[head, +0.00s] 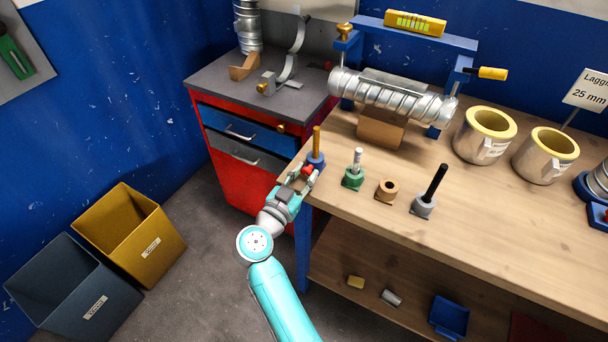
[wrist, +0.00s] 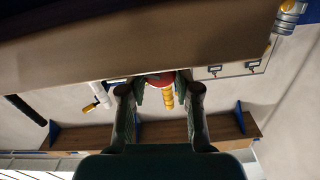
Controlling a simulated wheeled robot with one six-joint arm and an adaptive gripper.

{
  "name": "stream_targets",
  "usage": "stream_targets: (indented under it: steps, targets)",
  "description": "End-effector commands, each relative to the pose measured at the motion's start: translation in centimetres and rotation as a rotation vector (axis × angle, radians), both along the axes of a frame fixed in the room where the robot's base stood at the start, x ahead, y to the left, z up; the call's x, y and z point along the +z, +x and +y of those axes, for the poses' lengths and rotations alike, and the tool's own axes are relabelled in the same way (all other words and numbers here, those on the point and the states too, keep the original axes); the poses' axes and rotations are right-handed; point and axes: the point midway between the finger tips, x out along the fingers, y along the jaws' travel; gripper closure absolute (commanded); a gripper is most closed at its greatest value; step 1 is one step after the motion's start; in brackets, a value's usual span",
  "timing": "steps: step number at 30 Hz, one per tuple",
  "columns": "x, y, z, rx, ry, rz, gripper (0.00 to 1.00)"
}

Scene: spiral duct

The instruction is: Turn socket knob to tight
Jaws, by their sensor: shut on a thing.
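A blue socket (head: 316,161) stands at the left front corner of the wooden workbench, with an orange-brown rod (head: 317,140) upright in it. The red socket knob (head: 307,169) is on its near left side. My gripper (head: 304,174) reaches the knob from the left, beyond the bench edge, and is shut on it. In the wrist view the red knob (wrist: 160,79) shows between my two fingers (wrist: 160,92), with the ribbed yellow-orange rod (wrist: 168,98) past it. The fingers partly cover the knob, and I cannot tell its turn angle.
A green socket with a silver rod (head: 354,172), a brown socket (head: 386,191) and a grey socket with a black rod (head: 427,195) stand to the right. A red drawer cabinet (head: 240,178) stands behind my gripper. Open floor and two bins (head: 128,232) lie left.

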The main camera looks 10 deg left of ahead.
Motion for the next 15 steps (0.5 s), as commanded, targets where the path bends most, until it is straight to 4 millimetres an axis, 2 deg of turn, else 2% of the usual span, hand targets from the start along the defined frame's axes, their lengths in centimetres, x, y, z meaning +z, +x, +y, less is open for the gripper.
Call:
stream_targets:
  steps: [9,15]
  targets:
    - [-0.04,-0.03,-0.04,0.000,0.261,-0.095,1.00]
    - [-0.05,-0.03,-0.05,0.000,0.317,-0.115,1.00]
